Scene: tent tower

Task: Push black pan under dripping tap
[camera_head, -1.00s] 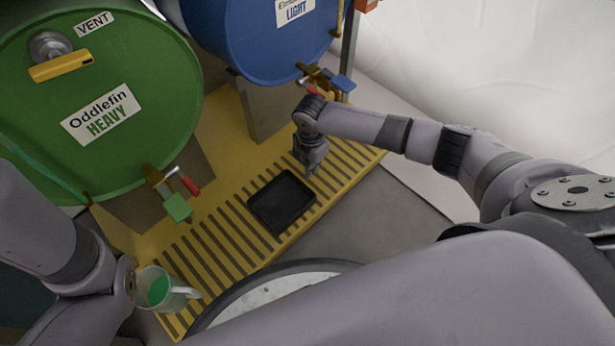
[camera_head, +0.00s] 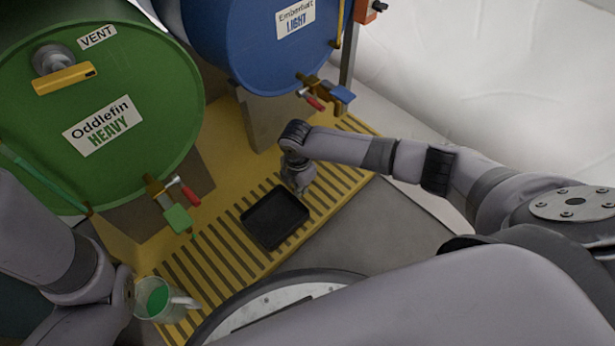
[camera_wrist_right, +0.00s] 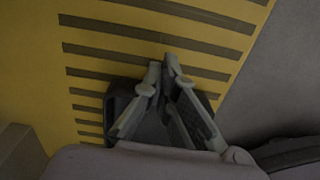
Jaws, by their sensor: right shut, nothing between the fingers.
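The black pan (camera_head: 275,218) is a shallow square tray lying flat on the yellow slatted grating. My right gripper (camera_head: 303,191) is shut and empty, pointing down at the pan's upper right corner; I cannot tell if it touches. In the right wrist view, the shut fingers (camera_wrist_right: 167,62) hide part of the pan (camera_wrist_right: 118,97). The green drum's tap (camera_head: 172,203) is left of the pan; the blue drum's tap (camera_head: 325,93) is above and right.
The green drum (camera_head: 150,80) and blue drum (camera_head: 250,40) stand behind the yellow grating (camera_head: 228,243). The slats between the pan and the green drum's tap are clear. Grey floor (camera_head: 385,225) lies to the right of the grating.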

